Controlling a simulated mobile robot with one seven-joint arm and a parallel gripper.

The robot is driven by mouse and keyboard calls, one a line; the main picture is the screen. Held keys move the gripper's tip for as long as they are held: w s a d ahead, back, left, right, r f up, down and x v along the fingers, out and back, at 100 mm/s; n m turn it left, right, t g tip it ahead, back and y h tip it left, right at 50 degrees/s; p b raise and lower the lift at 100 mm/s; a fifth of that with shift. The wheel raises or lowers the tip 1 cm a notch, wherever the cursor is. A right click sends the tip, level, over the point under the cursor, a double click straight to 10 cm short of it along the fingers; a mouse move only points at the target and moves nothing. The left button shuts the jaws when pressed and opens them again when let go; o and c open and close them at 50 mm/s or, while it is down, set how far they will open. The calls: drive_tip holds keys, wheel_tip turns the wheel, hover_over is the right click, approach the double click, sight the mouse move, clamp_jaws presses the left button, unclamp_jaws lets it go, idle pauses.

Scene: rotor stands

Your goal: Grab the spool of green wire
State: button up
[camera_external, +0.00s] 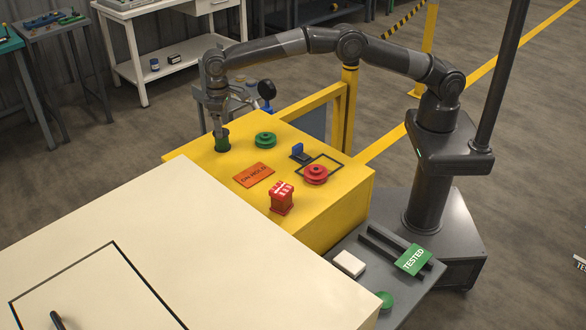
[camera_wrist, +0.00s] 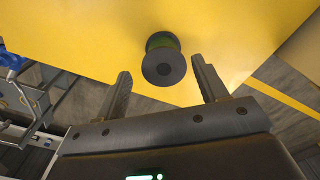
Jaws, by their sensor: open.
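The spool of green wire (camera_external: 222,141) stands near the far left corner of the yellow table top. It has dark end flanges with green wire between them. In the wrist view the spool (camera_wrist: 163,62) shows its round dark flange with a strip of green behind it. My gripper (camera_wrist: 160,66) is open, with one finger on each side of the spool and visible gaps to it. In the external view my gripper (camera_external: 217,122) points down at the spool and partly overlaps it. Whether the fingertips reach past the upper flange is hard to tell.
On the yellow table (camera_external: 335,215) are a green pulley (camera_external: 265,140), a red pulley (camera_external: 316,174), a small blue item (camera_external: 298,150), an orange sign (camera_external: 253,175) and a red block (camera_external: 281,198). A cream cabinet (camera_external: 150,230) adjoins the table in front.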

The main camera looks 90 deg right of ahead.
drive_tip(key=shift+w+a+f, duration=0.1)
drive_tip(key=shift+w+f, duration=0.05)
drive_tip(key=shift+f, duration=1.35)
drive_tip(key=shift+w+a+f, duration=0.1)
drive_tip(key=shift+w+f, duration=0.05)
drive_tip(key=shift+f, duration=1.3)
drive_tip(key=shift+c, duration=0.6)
drive_tip(key=c, duration=0.9)
drive_tip(key=shift+o, duration=0.2)
drive_tip(key=shift+r, duration=0.1)
